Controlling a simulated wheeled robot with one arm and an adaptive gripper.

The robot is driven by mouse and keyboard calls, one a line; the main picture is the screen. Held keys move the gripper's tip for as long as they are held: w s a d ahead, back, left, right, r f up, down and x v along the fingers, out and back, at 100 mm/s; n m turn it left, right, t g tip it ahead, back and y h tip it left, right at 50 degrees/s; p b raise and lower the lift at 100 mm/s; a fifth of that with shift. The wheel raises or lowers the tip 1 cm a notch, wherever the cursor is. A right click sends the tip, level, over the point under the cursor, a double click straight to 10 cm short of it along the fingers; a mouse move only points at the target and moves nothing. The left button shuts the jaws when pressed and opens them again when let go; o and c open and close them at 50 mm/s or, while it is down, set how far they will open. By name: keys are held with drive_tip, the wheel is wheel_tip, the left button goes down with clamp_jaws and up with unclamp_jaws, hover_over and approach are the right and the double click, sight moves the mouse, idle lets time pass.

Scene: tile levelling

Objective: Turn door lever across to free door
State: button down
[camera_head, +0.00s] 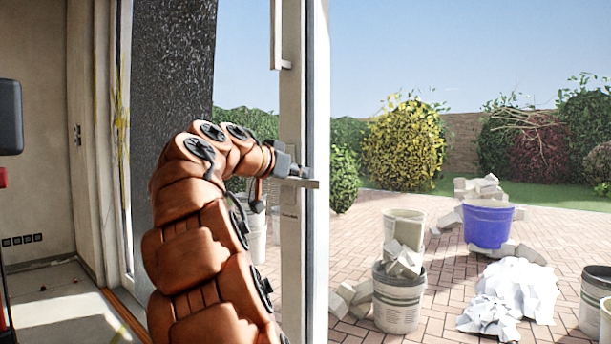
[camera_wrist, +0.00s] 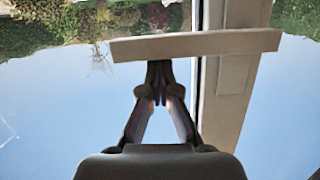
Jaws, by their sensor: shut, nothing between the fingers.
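The door lever (camera_head: 302,184) is a flat, pale bar lying about level across the door's stile (camera_head: 291,110) in the head view. In the wrist view, which appears upside down, the lever (camera_wrist: 200,45) spans the upper middle and crosses the stile (camera_wrist: 228,95). My gripper (camera_head: 300,172) is just above the lever in the head view. In the wrist view my gripper (camera_wrist: 160,72) is shut and empty, its fingertips right at the bar's edge. I cannot tell whether they touch it. My arm hides part of the door.
A pale upright bar (camera_head: 276,35) is on the door higher up. Beyond is a brick-paved yard (camera_head: 355,205) with a blue tub (camera_head: 488,226), rubble-filled buckets (camera_head: 397,305) and a white heap (camera_head: 515,290). A bare wall (camera_head: 35,190) stands at left.

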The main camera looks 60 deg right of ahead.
drive_tip(key=shift+w+f, duration=0.1)
drive_tip(key=shift+f, duration=0.1)
drive_tip(key=a+r+p, duration=0.5)
drive_tip(key=a+r, duration=0.1)
drive_tip(key=a, duration=0.3)
drive_tip(key=shift+w+a+r, duration=0.35)
drive_tip(key=shift+w+r, duration=0.05)
idle(0.7)
